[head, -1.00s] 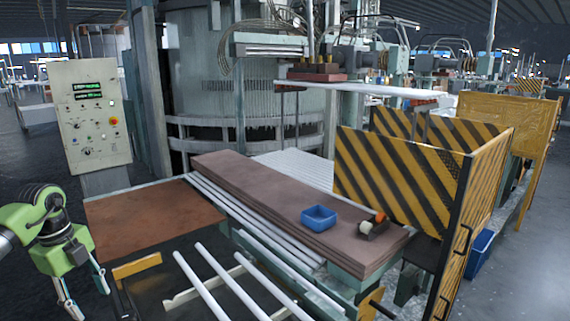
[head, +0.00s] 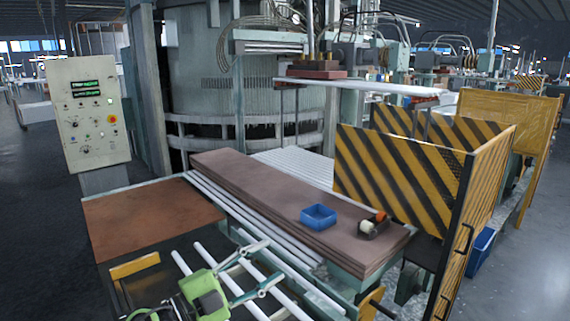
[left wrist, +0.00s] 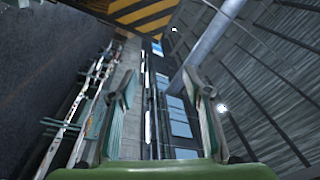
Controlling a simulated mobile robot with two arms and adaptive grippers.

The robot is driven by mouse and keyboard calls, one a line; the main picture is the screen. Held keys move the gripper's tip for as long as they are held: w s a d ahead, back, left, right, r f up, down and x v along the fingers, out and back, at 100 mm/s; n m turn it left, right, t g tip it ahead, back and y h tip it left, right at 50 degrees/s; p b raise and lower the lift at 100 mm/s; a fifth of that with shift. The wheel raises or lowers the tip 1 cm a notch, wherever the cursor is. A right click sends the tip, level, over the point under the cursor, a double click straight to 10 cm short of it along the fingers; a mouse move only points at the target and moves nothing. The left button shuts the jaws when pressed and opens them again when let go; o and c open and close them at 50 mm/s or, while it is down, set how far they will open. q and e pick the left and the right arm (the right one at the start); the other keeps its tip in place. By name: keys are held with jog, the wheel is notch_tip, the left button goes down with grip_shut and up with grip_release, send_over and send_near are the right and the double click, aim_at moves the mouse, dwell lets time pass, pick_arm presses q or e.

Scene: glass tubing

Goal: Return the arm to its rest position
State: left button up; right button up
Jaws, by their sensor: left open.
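My left gripper (head: 276,258), green with grey fingers, is at the bottom middle of the head view. It is in front of the rack of white tubes (head: 208,256) and hides part of them. Its fingers are spread and point right and slightly up in the picture, with nothing between them. In the left wrist view the two fingers (left wrist: 158,85) stand apart and empty, with the factory hall beyond. Whether the gripper touches the tubes cannot be told. My right gripper is not in view.
A brown bench top (head: 250,186) bears a blue tray (head: 318,217) and a tape dispenser (head: 374,226). A control panel (head: 92,115) stands at the left. A striped barrier (head: 400,180) stands at the right. The floor (head: 35,225) at the left is clear.

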pick_arm(q)
jog(key=s+a+f+n+t+y, duration=0.2)
jog(key=s+a+f+n+y, duration=0.1)
jog(key=a+f+n+y, duration=0.6)
jog(key=s+a+f+n+t+y, duration=0.2)
jog(key=s+a+f+n+y, duration=0.25)
jog(key=a+n+y, duration=0.4)
jog(key=s+f+n+g+h, duration=0.1)
jog(key=s+f+g, duration=0.35)
jog(key=s, duration=0.45)
jog(key=s+d+f+n+g, duration=0.1)
jog(key=s+f+g, duration=0.2)
jog(key=s+f, duration=0.45)
jog(key=s+f+n+g+h, duration=0.1)
jog(key=s+f+g, duration=0.25)
jog(key=s, duration=0.65)
notch_tip(320, 180, down, 32)
jog(key=s+f+g+b, duration=0.1)
jog(key=s+g+b, duration=0.1)
jog(key=b, duration=0.5)
jog(key=s+a+f+b, duration=0.1)
jog(key=s+f+b, duration=0.1)
jog(key=s+f, duration=0.6)
jog(key=s+a+f+g+b, duration=0.1)
jog(key=s+f+b, duration=0.2)
jog(key=s+f, duration=0.6)
notch_tip(320, 180, down, 5)
jog(key=shift+a+r, duration=0.1)
jog(key=shift+a, duration=0.2)
